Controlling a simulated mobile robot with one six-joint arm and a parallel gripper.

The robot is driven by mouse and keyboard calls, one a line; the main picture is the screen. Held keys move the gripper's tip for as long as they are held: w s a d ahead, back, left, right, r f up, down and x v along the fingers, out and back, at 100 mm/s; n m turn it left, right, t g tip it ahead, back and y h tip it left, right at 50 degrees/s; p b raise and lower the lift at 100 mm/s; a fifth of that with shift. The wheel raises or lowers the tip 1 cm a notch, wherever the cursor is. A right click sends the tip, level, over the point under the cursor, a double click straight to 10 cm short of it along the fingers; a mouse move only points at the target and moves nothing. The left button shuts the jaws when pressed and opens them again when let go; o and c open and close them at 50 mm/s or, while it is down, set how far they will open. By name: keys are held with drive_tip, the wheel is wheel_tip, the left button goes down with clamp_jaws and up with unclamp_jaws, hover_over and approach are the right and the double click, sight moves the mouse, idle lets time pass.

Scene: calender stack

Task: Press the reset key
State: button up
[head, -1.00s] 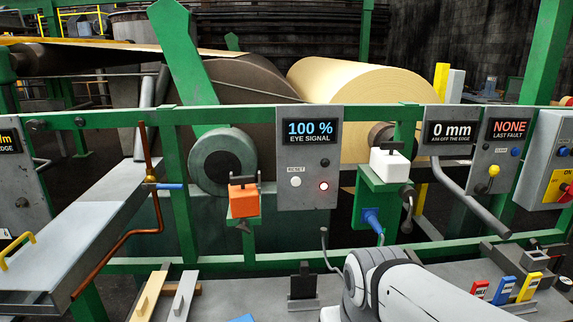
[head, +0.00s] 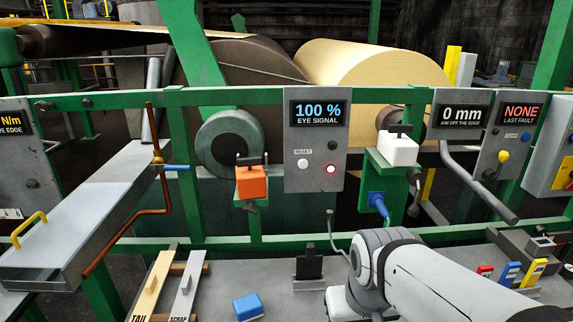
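The reset key is a white round button (head: 303,164) under a small RESET label, low on the left of a grey panel (head: 296,185). The panel's display (head: 318,112) reads 100 % EYE SIGNAL. A red light (head: 331,169) glows to the right of the key, and a dark knob sits above it. My arm's white links rise at the lower right, below the panel. My gripper does not show in this view, so I cannot see what it holds or whether it is open.
An orange box (head: 251,183) and a white box (head: 398,150) flank the panel on brackets. A green rail (head: 250,243) runs below it. A blue block (head: 248,307) and labelled bars (head: 183,290) lie on the bench. A bent copper pipe (head: 128,232) stands at left.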

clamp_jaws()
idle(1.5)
